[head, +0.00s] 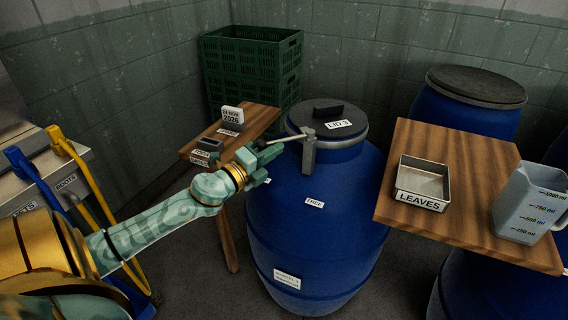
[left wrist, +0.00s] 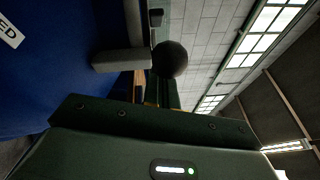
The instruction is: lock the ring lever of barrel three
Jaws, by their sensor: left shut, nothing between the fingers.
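The blue barrel (head: 318,236) stands in the middle of the head view, with a dark lid marked LID 3 (head: 339,125) and a grey ring around its top. The ring lever (head: 287,139) sticks out to the left from a grey clamp (head: 309,155) on the ring. In the left wrist view a grey lever bar (left wrist: 120,60) and a round black knob (left wrist: 170,60) show close in front of the fingers. My left gripper (head: 266,156) is shut and empty, just below the lever's outer end; I cannot tell whether it touches. My right gripper is not in view.
A small wooden table (head: 257,122) with a date block (head: 232,115) stands behind my left gripper. A wooden board (head: 455,176) with a LEAVES tray (head: 423,182) and a measuring jug (head: 527,205) is at right. Green crates (head: 252,65) and another barrel (head: 470,100) stand behind.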

